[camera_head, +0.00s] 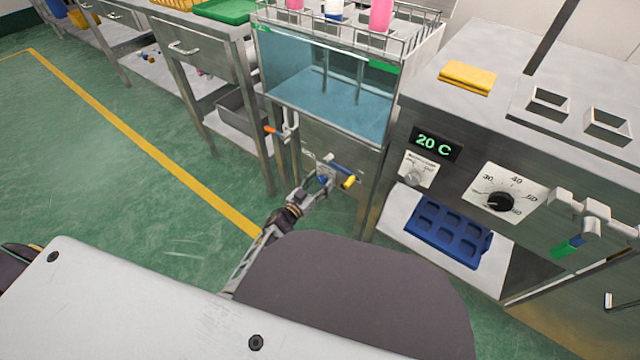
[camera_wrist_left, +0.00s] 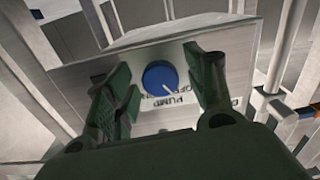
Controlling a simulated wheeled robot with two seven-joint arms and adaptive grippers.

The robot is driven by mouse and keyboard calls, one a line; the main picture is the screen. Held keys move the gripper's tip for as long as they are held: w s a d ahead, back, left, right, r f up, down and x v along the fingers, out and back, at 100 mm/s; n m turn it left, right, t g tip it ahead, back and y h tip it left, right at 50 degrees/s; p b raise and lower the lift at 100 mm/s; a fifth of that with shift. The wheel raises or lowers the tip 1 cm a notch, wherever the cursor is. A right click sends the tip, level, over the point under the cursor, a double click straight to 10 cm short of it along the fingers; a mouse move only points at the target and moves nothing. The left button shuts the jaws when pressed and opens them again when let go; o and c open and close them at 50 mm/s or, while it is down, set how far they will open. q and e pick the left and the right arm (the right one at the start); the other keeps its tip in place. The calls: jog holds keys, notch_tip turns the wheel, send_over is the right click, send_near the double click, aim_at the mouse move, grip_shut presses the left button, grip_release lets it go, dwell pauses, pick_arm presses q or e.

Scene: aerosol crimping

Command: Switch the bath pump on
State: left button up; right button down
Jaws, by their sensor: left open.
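The bath pump switch is a round blue knob (camera_wrist_left: 160,77) with a white pointer line, on a pale plate (camera_wrist_left: 180,117) lettered PUMP and OFF, which appears upside down in the left wrist view. My left gripper (camera_wrist_left: 163,85) is open, with one finger on each side of the knob. I cannot tell whether the fingers touch it. In the head view my left gripper (camera_head: 318,184) is at the front panel under the water bath (camera_head: 325,85), and it partly covers the knob. My right gripper is not in view.
A yellow-ended handle (camera_head: 348,182) sits close to the right of my left gripper. An orange-tipped valve (camera_head: 272,129) is up and left. A bench with a 20 C display (camera_head: 435,145), a dial (camera_head: 500,202) and a blue tray (camera_head: 447,234) stands to the right.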

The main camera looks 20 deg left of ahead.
pick_arm(q)
jog(key=c, duration=1)
